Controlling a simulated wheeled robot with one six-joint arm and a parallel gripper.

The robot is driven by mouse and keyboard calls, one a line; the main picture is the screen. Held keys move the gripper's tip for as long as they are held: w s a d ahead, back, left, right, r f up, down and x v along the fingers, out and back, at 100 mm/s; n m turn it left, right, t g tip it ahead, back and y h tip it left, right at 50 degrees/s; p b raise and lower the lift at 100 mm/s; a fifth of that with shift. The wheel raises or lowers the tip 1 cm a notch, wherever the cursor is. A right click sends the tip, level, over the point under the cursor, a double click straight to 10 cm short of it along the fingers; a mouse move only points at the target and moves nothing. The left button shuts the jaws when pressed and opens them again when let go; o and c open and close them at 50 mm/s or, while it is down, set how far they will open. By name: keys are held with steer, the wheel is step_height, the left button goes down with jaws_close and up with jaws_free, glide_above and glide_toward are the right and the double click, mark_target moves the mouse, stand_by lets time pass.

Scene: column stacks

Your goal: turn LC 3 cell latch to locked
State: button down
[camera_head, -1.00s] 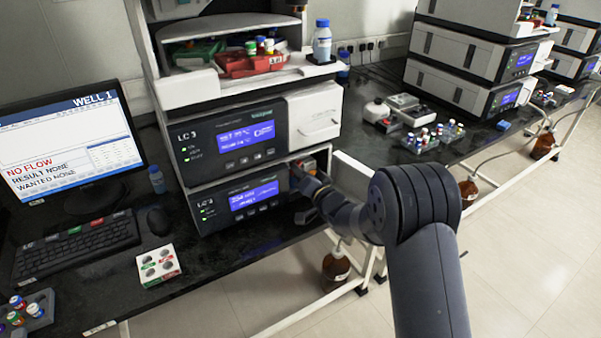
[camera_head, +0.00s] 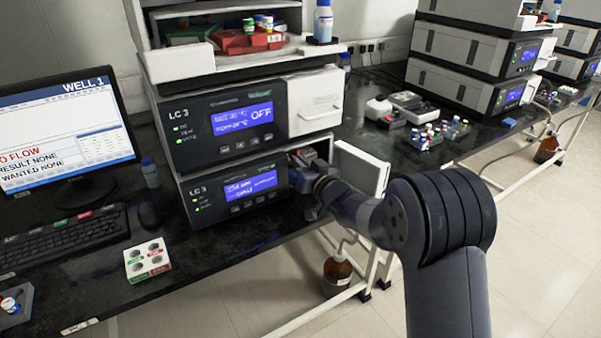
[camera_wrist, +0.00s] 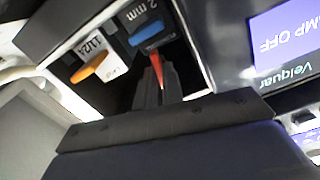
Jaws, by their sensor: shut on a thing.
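The LC 3 stack has two dark-fronted modules. The lower module (camera_head: 240,192) has an open bay at its right end, where my gripper (camera_head: 304,172) reaches in. In the wrist view my gripper (camera_wrist: 160,88) is shut on a thin red lever (camera_wrist: 158,66), whose tip shows beyond the fingers. Beside it are a blue lever (camera_wrist: 145,37) under a "2 mm" label and an orange lever (camera_wrist: 89,68) by another label. I cannot tell which way the red lever's latch is set, as its base and any lock marking are hidden.
A white door panel (camera_head: 362,168) stands open right of the bay, close to my arm. The upper module's white cover (camera_head: 316,102) is just above. A white vial block (camera_head: 147,259) stands at the front left.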

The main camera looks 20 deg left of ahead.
steer(key=shift+n+b, duration=0.9)
steer(key=shift+n, duration=0.3)
steer(key=c, duration=1.5)
jaws_free()
steer(key=shift+c, duration=0.2)
steer(key=v, duration=1)
steer(key=shift+s+d, duration=0.2)
steer(key=shift+d, duration=0.1)
steer(key=x, duration=1.1)
steer(key=shift+s, duration=0.1)
steer(key=shift+d, duration=0.1)
